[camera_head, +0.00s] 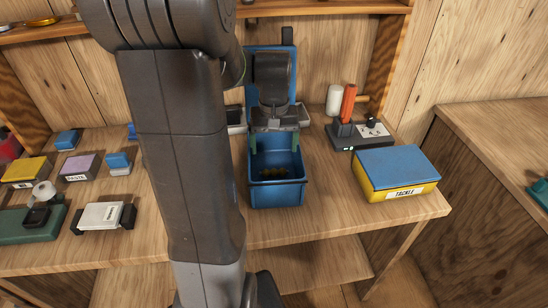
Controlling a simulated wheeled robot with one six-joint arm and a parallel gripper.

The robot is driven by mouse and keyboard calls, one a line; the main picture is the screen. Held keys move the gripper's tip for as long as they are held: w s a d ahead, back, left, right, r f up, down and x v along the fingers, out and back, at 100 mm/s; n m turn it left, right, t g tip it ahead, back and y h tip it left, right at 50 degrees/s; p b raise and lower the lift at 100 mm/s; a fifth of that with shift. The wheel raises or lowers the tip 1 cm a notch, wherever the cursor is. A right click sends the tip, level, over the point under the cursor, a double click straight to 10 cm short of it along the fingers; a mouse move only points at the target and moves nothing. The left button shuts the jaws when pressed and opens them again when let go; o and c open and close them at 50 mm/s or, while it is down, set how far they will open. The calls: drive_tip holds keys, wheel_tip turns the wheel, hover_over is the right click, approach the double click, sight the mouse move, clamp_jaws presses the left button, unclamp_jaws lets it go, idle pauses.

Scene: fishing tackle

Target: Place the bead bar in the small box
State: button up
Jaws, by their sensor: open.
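A small blue box (277,195) stands open near the front of the workbench, with its blue lid (286,52) raised behind it. Small dull-gold bead-like shapes (277,173) lie on the floor of the box. They may be the bead bar, but they are too dark and small to be sure. My gripper (275,141) points down over the box, its two fingers apart near the left and right inner sides. Nothing shows between the fingers. My arm hides part of the bench left of the box.
A blue-lidded yellow tackle box (397,171) stands to the right. Behind it is a dark device (358,134) with an orange-handled tool (349,102) and a white cylinder (334,99). Several small boxes and a white case (102,216) sit on the left. A shelf runs above.

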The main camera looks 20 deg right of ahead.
wheel_tip(320, 180, up, 4)
